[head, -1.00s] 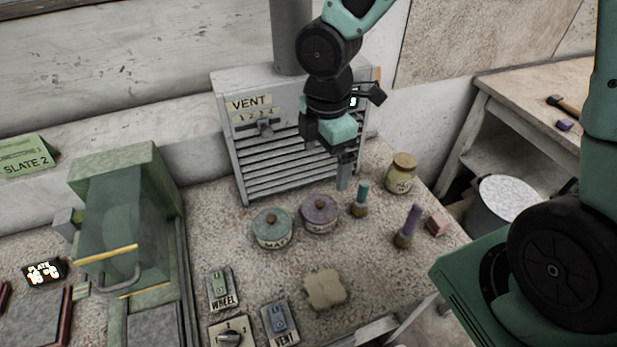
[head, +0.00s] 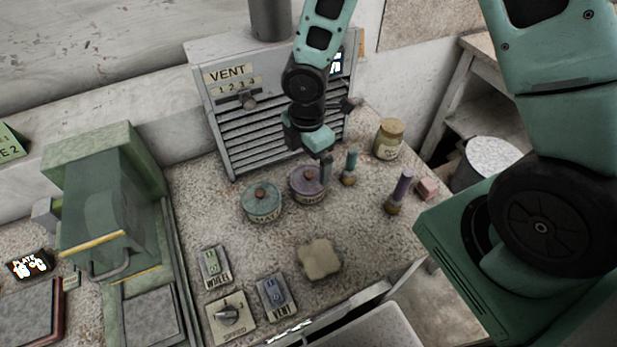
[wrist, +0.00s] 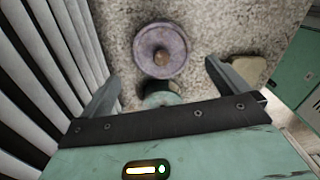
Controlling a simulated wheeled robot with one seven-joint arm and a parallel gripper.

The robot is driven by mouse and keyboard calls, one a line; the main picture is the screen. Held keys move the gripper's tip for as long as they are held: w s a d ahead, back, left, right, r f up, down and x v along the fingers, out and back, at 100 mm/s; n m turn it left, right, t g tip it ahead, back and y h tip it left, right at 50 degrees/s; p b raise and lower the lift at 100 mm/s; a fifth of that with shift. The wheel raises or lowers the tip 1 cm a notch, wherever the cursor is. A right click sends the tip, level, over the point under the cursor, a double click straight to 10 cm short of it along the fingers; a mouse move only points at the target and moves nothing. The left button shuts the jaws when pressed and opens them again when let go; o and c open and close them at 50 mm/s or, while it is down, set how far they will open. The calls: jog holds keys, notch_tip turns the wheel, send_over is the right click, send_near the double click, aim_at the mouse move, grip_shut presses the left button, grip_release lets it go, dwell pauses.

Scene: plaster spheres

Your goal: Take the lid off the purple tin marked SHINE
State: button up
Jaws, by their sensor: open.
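The purple tin (head: 304,183) stands upright on the bench, with its lid on and a brown knob on top. Its lettering is too small to read. My gripper (head: 322,176) is open and empty, pointing down just above and slightly right of the tin, partly covering it. In the wrist view the purple lid (wrist: 142,50) lies ahead of and between the spread fingers of my gripper (wrist: 163,72). A rounded teal shape (wrist: 160,97) also shows there, partly hidden by the gripper body; I cannot tell what it is.
A teal lidded tin (head: 261,206) stands close left of the purple one. A teal-handled brush (head: 350,167), a purple-handled brush (head: 401,190) and a jar (head: 389,140) stand to the right. The vent (head: 265,125) rises close behind. A cream pad (head: 319,258) lies in front.

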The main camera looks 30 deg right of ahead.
aim_at(307, 174)
jog(key=shift+s+a+f, duration=0.1)
jog(key=shift+f, duration=2.5)
jog(key=c, duration=0.8)
